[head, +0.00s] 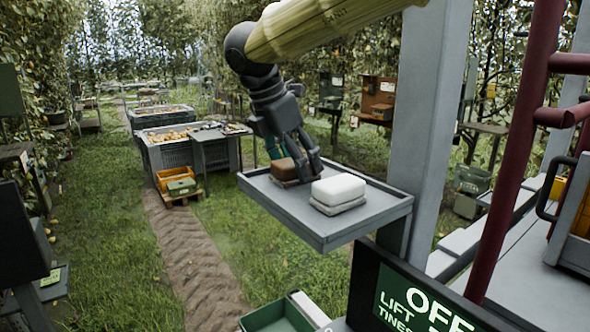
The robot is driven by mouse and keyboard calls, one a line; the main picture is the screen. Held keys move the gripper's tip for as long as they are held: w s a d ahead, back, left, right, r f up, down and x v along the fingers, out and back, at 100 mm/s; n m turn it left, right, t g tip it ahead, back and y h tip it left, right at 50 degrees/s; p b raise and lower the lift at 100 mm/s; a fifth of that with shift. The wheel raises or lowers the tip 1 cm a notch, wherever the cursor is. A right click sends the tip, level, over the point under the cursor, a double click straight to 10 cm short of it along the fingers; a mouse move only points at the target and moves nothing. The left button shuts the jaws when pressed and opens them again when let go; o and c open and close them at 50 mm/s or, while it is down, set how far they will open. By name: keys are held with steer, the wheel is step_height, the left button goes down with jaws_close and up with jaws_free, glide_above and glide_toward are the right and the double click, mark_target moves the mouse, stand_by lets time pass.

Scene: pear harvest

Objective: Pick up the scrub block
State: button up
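Two blocks sit on the grey shelf tray (290,213) in the head view. The brown block (283,169) is on the left, on a thin dark base. The white block (338,189), with rounded edges, is on the right on a grey base. I cannot tell for sure which one is the scrub block. My gripper (296,165) points down at the brown block, with its dark fingers beside and partly in front of it. The right finger stands between the two blocks. The contact with the brown block is hidden, so I cannot tell whether the fingers grip it.
A grey post (426,130) rises just right of the tray, with a dark red rail (515,150) beyond it. A sign (415,300) reading OFF stands in front. A green bin (278,318) is below. Pear crates (168,153) stand further back.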

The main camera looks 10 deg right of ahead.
steer(key=c, duration=0.8)
steer(key=shift+r, duration=0.15)
steer(key=shift+r+b, duration=0.3)
steer(key=shift+b, duration=0.05)
step_height(320, 180, up, 3)
steer(key=shift+s+a+f+b, duration=0.1)
steer(key=shift+s+f+b, duration=0.1)
steer(key=shift+b, duration=0.5)
steer(key=s+a+b, duration=0.1)
steer(key=s+a, duration=0.2)
steer(key=s, duration=0.1)
steer(key=s+a+r+b, duration=0.1)
steer(key=s+a+b, duration=0.1)
steer(key=s+a, duration=0.1)
steer(key=s+a+b, duration=0.1)
steer(key=s+a, duration=0.2)
steer(key=s, duration=0.2)
steer(key=shift+s+a+r, duration=0.15)
steer(key=shift+a+r, duration=0.15)
